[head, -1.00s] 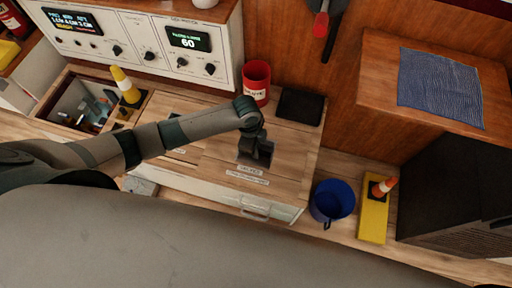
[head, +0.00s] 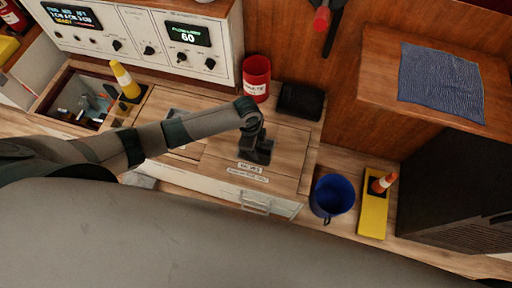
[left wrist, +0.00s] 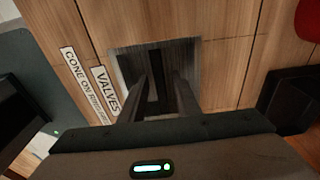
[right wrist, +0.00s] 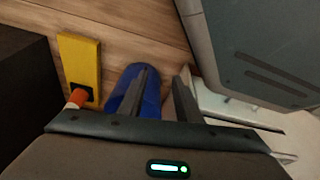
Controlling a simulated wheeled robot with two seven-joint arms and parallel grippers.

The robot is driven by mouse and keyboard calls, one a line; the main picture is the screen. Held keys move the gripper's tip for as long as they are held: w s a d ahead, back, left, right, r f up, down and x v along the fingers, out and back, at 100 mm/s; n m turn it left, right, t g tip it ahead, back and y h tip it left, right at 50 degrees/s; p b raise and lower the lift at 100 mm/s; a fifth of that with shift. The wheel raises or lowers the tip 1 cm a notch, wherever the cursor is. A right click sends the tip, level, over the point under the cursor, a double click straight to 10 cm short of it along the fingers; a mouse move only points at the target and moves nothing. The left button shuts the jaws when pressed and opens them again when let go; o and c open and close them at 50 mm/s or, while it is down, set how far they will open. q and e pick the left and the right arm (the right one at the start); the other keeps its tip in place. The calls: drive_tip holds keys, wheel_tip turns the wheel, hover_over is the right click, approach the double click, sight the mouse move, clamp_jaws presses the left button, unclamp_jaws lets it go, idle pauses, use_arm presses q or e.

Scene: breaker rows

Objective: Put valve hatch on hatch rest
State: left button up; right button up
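The valve hatch (head: 220,160) is a wooden panel in the counter top, behind a label reading VALVES (head: 250,167). The label also shows in the left wrist view (left wrist: 106,90). A dark square grip plate (left wrist: 128,66) is set in the panel. My left gripper (head: 260,152) points down over this plate. Its fingers (left wrist: 160,78) look apart, with a dark bar between them; contact is not clear. The hatch lies flat. I cannot make out which thing is the hatch rest. My right gripper (right wrist: 162,72) is open and empty above a blue bucket (right wrist: 133,88).
A red can (head: 256,78) and a black box-like thing (head: 300,101) stand behind the hatch. An open compartment (head: 62,92) and yellow cone (head: 124,80) are at left.

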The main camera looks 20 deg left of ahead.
use_arm(q)
drive_tip(key=shift+r, duration=0.1)
wheel_tip(320, 180, up, 12)
drive_tip(key=a+p, duration=0.1)
drive_tip(key=shift+a, duration=0.25)
idle(0.4)
idle(0.5)
